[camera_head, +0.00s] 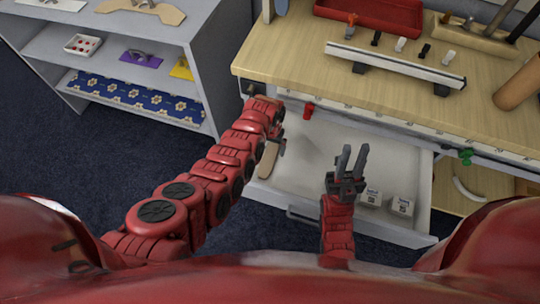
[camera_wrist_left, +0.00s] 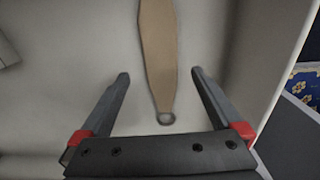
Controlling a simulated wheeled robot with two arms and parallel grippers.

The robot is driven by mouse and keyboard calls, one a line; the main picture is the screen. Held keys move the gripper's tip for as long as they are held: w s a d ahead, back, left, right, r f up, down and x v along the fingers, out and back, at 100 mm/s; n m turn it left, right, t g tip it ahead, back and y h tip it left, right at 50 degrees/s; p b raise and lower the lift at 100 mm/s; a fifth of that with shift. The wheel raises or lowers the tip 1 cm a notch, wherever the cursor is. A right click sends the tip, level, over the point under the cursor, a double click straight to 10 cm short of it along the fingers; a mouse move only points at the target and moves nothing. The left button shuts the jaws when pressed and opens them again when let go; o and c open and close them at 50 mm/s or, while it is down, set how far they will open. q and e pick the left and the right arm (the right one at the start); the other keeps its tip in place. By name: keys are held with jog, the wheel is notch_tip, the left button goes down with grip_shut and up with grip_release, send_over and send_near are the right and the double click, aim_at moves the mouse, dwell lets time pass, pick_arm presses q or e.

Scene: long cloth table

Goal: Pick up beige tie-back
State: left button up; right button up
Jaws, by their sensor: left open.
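The beige tie-back (camera_head: 267,161) lies in the open white drawer (camera_head: 310,165), near its left wall. In the left wrist view the tie-back (camera_wrist_left: 158,55) is a flat tan strip with a metal ring (camera_wrist_left: 166,118) at its near end. My left gripper (camera_wrist_left: 161,73) is open, with one finger on each side of the strip in that view. I cannot tell how far above it the fingers are. In the head view my left gripper (camera_head: 281,145) is partly hidden by its arm, over the drawer's left side. My right gripper (camera_head: 354,158) is open and empty over the drawer's middle.
Two white boxes (camera_head: 402,205) lie at the drawer's right. The wooden worktop (camera_head: 290,62) overhangs behind, with a red tray (camera_head: 370,12) and a rack (camera_head: 395,64) on it. A grey shelf unit (camera_head: 130,70) stands at the left. The drawer's side wall (camera_wrist_left: 268,70) is close on the right in the wrist view.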

aim_at(270, 153)
pick_arm(q)
jog(key=shift+s+f, duration=0.1)
jog(key=shift+f, duration=0.3)
jog(key=shift+w+f, duration=0.2)
jog(key=shift+f, duration=0.15)
jog(key=shift+a+f+b, duration=0.1)
jog(key=shift+f+b, duration=0.2)
jog(key=shift+f, duration=0.05)
jog(key=shift+f+b, duration=0.85)
jog(key=shift+f, duration=0.25)
jog(key=shift+c, duration=1)
jog(key=c, duration=1.3)
jog(key=shift+r, duration=0.1)
